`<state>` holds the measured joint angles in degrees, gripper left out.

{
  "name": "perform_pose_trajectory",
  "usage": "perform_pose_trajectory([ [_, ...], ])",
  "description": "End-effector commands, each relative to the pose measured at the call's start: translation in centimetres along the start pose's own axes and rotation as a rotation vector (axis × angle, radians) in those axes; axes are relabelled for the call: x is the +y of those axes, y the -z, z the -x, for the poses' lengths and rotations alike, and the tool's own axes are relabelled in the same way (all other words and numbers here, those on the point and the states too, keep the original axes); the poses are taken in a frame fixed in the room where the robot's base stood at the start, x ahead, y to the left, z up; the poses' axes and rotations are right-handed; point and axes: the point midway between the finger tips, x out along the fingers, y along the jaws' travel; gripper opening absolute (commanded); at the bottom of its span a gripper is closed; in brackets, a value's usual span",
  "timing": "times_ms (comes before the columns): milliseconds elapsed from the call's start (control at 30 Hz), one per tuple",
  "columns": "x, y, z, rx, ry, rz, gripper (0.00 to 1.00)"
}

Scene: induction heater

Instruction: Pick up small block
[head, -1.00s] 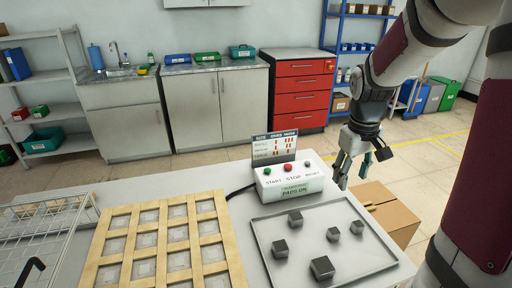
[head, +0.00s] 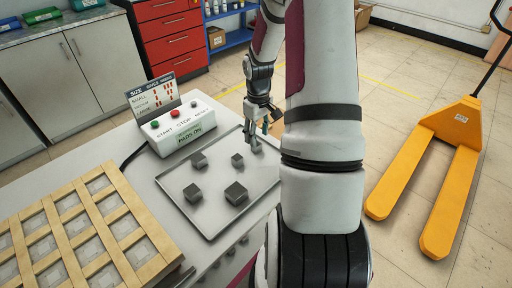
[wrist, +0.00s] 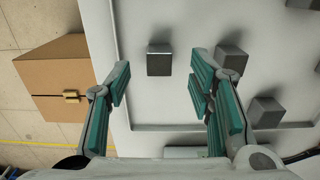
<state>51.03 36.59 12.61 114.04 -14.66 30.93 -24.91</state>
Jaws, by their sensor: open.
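Several dark grey cube blocks lie on the tray (head: 214,231). A small block (wrist: 159,60) is in the wrist view, lined up between my two fingertips and apart from both. In the head view my gripper hides most or all of it. My gripper (wrist: 160,72) is open and empty, pointing down over the tray; it also shows in the head view (head: 256,140). A second small block (head: 237,159) lies just left of the gripper; it shows by the right finger in the wrist view (wrist: 231,58). How high the fingers are is hard to tell.
Larger blocks (head: 236,193) lie nearer on the tray. A control box (head: 180,128) with buttons and a size sign stands behind the tray. A wooden grid (head: 80,235) is at left. A cardboard box (wrist: 52,80) is beside the table. A yellow pallet jack (head: 455,155) stands right.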

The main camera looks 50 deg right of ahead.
Motion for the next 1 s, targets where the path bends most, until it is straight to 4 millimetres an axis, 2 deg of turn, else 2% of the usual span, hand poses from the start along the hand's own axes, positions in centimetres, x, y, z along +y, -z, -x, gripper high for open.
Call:
perform_pose_trajectory([
  [167,0.0,0.0,-1.1,-0.001,0.001,0.0,0.48],
  [500,0.1,0.2,-5.4,-0.001,0.0,0.001,0.48],
  [767,0.1,0.3,-5.7,0.001,-0.001,0.0,0.48],
  [800,0.1,0.2,-5.7,0.001,-0.001,0.0,0.46],
  [1000,0.1,0.2,-5.7,0.001,-0.001,0.0,0.01],
])
